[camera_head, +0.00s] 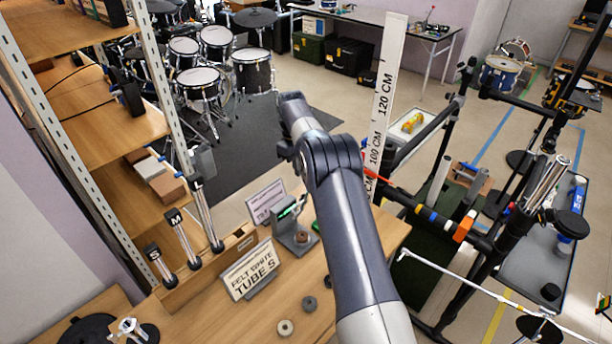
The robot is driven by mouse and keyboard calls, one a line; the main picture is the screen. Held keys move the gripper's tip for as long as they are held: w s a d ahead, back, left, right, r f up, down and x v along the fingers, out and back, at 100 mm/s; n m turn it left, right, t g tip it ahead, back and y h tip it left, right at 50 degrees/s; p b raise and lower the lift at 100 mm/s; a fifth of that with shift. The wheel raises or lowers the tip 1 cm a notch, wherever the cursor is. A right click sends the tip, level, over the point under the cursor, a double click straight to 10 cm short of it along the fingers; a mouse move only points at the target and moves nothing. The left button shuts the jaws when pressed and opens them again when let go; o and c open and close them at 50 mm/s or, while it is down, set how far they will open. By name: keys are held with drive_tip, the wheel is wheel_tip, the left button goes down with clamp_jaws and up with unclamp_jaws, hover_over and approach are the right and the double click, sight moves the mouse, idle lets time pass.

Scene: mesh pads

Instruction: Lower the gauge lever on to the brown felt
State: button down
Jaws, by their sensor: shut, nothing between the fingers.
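A small grey gauge (283,226) with a green lit display stands on the wooden bench, just left of my arm. A small brown round piece, which looks like the brown felt (302,237), lies on the gauge's base. The gauge lever is too small to make out clearly, and I cannot tell whether it touches the felt. My arm rises from the bottom of the view, right of the gauge, and bends away at its upper joint. My gripper does not show; the arm appears to hide it.
Loose round pads (285,327) lie on the bench (215,318). Tubes marked S and M (184,238) stand at left. A tall centimetre ruler (385,100) rises behind my arm.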

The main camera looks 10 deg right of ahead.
drive_tip(key=shift+s+d+f+p, duration=0.25)
drive_tip(key=shift+s+d+f, duration=0.25)
drive_tip(key=shift+s, duration=0.15)
drive_tip(key=shift+s+d+f+p, duration=0.25)
drive_tip(key=shift+s+d+f, duration=0.2)
drive_tip(key=shift+s, duration=0.2)
drive_tip(key=shift+s+d+f+t+b, duration=0.15)
drive_tip(key=shift+s+t+b, duration=0.2)
drive_tip(key=shift+b, duration=0.4)
